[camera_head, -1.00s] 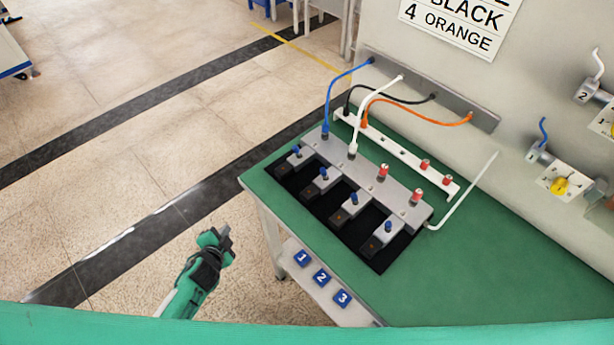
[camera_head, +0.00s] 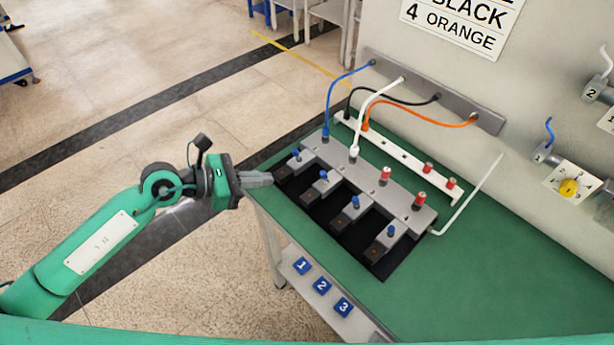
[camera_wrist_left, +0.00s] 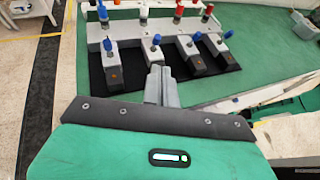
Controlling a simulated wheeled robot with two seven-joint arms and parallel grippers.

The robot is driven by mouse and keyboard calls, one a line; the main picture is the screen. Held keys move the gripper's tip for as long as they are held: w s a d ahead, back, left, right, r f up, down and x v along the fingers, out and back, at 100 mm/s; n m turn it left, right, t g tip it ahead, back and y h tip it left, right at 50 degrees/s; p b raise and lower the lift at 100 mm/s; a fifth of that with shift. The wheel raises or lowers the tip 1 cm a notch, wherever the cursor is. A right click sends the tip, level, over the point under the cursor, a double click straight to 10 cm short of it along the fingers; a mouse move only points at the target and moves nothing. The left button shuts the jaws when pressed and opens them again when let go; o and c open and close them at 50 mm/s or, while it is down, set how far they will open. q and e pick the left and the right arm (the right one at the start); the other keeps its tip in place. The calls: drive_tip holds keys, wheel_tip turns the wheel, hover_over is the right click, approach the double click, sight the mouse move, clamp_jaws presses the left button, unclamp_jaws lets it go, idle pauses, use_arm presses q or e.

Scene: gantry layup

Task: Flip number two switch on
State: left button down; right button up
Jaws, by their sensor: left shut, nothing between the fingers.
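A grey switch block (camera_head: 372,180) with a row of small blue-levered switches stands on a black mat (camera_head: 322,213) on the green table. The second switch from the left (camera_head: 323,177) has its blue lever up, and it also shows in the left wrist view (camera_wrist_left: 153,52). My left gripper (camera_head: 270,179) is shut and empty at the table's left edge, close to the leftmost switch (camera_head: 296,156). In the left wrist view its fingertips (camera_wrist_left: 160,72) appear just in front of the second switch. I cannot tell whether they touch anything. My right gripper is not in view.
Blue, white, black and orange cables run from the block area to a grey wall rail (camera_head: 430,92). Blue tags numbered 1, 2 and 3 (camera_head: 323,286) sit on the ledge below the table. The table's front right is clear green surface (camera_head: 470,285).

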sight(324, 177)
use_arm(q)
drive_tip(key=shift+w+a+f+m+g+y, duration=0.2)
drive_tip(key=shift+a+f+m+g+y, duration=0.1)
drive_tip(key=shift+a+f+m+y, duration=0.45)
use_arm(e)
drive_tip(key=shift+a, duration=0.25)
use_arm(q)
drive_tip(key=shift+a, duration=0.1)
drive_tip(key=shift+f, duration=0.1)
drive_tip(key=p+x, duration=0.3)
drive_tip(key=x, duration=0.6)
drive_tip(key=shift+w, duration=0.1)
drive_tip(key=d, duration=0.1)
drive_tip(key=d+p, duration=0.1)
drive_tip(key=w+d, duration=0.1)
drive_tip(key=shift+d+r+p, duration=0.15)
drive_tip(key=shift+r+p, duration=0.1)
drive_tip(key=shift+p, duration=0.1)
drive_tip(key=shift+w+d, duration=0.25)
drive_tip(key=shift+d, duration=0.3)
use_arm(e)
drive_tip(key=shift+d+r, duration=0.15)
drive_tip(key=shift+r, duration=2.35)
